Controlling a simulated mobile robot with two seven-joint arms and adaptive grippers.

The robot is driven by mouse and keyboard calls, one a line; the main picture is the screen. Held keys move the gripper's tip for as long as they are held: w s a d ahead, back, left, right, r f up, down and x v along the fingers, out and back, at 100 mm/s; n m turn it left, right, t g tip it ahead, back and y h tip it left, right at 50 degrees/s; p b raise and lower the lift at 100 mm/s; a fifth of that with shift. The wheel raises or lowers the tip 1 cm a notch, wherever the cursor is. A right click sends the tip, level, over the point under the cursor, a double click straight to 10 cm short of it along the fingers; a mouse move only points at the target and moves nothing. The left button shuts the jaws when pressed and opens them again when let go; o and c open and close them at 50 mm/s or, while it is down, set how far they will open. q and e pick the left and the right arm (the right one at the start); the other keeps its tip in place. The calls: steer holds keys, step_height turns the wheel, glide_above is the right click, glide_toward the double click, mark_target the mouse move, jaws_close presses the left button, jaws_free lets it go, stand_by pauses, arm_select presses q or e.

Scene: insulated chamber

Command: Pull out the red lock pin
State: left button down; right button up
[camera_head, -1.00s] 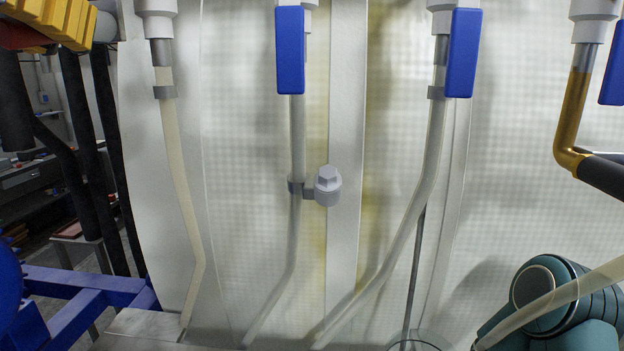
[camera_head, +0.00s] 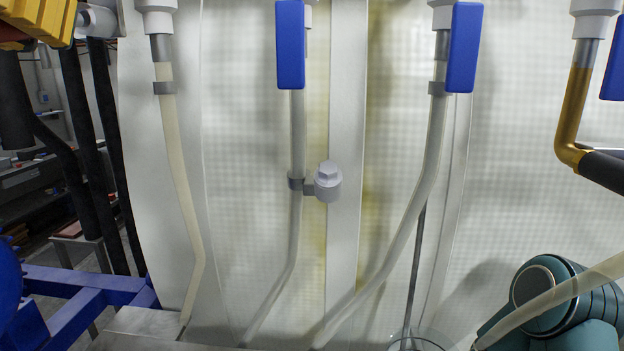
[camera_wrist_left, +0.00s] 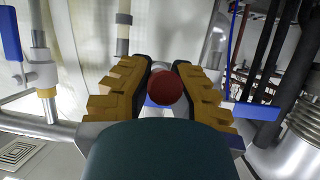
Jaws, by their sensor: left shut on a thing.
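The red lock pin shows as a round red knob (camera_wrist_left: 165,88) in the middle of the left wrist view. The ridged yellow fingers of my left gripper (camera_head: 45,18) stand on both sides of it and are shut on it. In the head view this gripper is at the top left corner, partly cut off by the frame. The rest of the pin is hidden behind its knob in the wrist view, so I cannot tell how far it sits in its hole. My right gripper is not in view.
White pipes with blue lever handles (camera_head: 290,45) (camera_head: 462,48) run down the pale chamber wall. A small capped fitting (camera_head: 328,183) sticks out mid-wall. Dark hoses (camera_head: 75,130) and a blue frame (camera_head: 75,290) are at the left. A brass pipe (camera_head: 573,115) is at the right.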

arm_select(q)
steer(key=shift+s+a, duration=0.1)
steer(key=shift+s, duration=1.45)
